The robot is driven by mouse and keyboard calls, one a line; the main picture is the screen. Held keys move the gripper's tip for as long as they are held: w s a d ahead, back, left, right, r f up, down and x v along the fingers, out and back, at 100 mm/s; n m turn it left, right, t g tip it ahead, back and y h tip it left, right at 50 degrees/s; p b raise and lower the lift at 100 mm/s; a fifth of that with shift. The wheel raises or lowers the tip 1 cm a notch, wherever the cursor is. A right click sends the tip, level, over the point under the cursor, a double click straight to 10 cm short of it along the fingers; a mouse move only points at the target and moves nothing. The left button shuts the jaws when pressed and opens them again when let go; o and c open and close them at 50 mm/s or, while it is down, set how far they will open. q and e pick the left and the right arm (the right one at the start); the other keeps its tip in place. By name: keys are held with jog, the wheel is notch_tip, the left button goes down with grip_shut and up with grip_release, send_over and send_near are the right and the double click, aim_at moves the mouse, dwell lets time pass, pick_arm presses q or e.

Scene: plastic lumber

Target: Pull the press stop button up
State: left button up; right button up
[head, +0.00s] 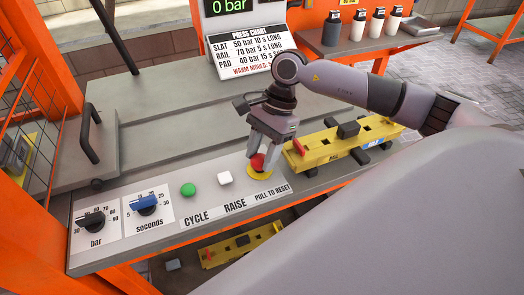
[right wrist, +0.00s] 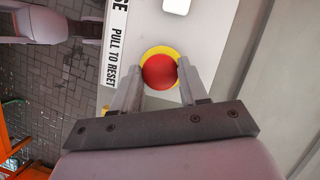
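The red press stop button (head: 257,162) sits on a yellow ring at the right end of the control panel, beside the "PULL TO RESET" label. It also shows in the right wrist view (right wrist: 159,72). My right gripper (head: 262,157) points down at it, with one finger on each side of the red cap. In the right wrist view the fingertips (right wrist: 160,75) lie against the cap's edges, with no clear gap. The button is seated at the panel; its stem is hidden. My left gripper is not in view.
A green button (head: 188,190), a white button (head: 225,178) and two dials, one black (head: 92,221) and one blue (head: 146,204), lie to the left. A yellow mould (head: 345,143) stands close right of my gripper. The grey plate behind is clear.

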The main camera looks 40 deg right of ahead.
jog(key=shift+w+r, duration=0.1)
jog(key=shift+r, duration=0.65)
grip_shut()
jog(key=o, duration=1.2)
grip_release()
jog(key=v, duration=0.7)
jog(key=shift+d+r+b, duration=0.1)
jog(key=shift+b, duration=0.25)
